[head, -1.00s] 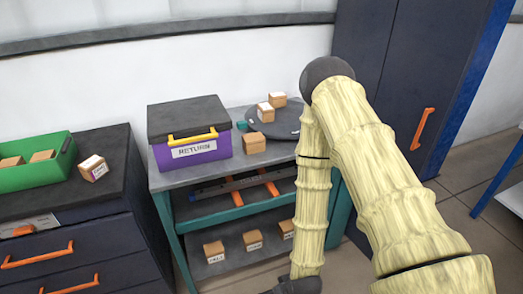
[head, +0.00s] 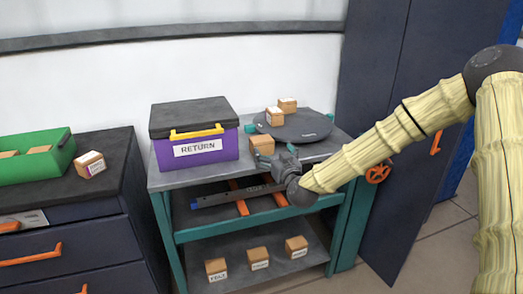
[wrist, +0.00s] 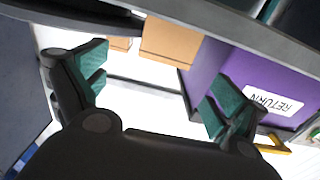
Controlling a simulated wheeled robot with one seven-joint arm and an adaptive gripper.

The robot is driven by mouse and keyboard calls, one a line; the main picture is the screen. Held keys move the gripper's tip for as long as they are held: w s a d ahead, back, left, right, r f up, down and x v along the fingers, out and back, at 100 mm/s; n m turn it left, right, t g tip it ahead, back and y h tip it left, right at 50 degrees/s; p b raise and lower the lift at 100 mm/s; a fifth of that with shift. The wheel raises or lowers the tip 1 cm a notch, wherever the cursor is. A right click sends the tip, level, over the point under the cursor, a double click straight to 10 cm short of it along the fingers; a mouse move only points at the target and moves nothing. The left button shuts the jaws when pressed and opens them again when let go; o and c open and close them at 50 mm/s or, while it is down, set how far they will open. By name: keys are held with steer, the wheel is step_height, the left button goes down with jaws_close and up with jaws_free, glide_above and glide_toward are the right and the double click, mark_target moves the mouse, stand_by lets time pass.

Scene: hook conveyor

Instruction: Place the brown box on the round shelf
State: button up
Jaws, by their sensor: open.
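A brown box (head: 262,146) sits on the grey tabletop between the purple RETURN box and the round shelf (head: 308,130), a dark grey disc at the table's back right. Two other brown boxes, one (head: 275,116) and another (head: 288,105), are on the round shelf. My gripper (head: 282,158) is just in front of the brown box, apart from it or touching it, I cannot tell. In the wrist view my gripper (wrist: 158,88) is open with its fingers spread, and a brown box (wrist: 172,40) shows beyond and between them, upside down. The round shelf's dark edge (wrist: 70,14) is at the top left.
The purple RETURN box (head: 197,152) with a dark lid stands close to the left. Several boxes rest on the lower shelf (head: 238,280). A dark drawer cabinet (head: 60,215) with a green bin (head: 35,165) is at the left. A dark tall cabinet (head: 410,170) is at the right.

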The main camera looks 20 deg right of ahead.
mark_target(262, 138)
steer(key=w, duration=0.4)
steer(key=shift+w+a+f, duration=0.1)
steer(key=shift+w, duration=0.1)
steer(key=shift+w+a+p, duration=0.25)
steer(key=shift+w+p, duration=0.05)
steer(key=shift+w, duration=1.1)
steer(key=shift+w+a+p, duration=0.2)
steer(key=shift+w+p, duration=0.05)
steer(key=shift+w, duration=1.15)
steer(key=shift+c, duration=0.4)
steer(key=c, duration=1.2)
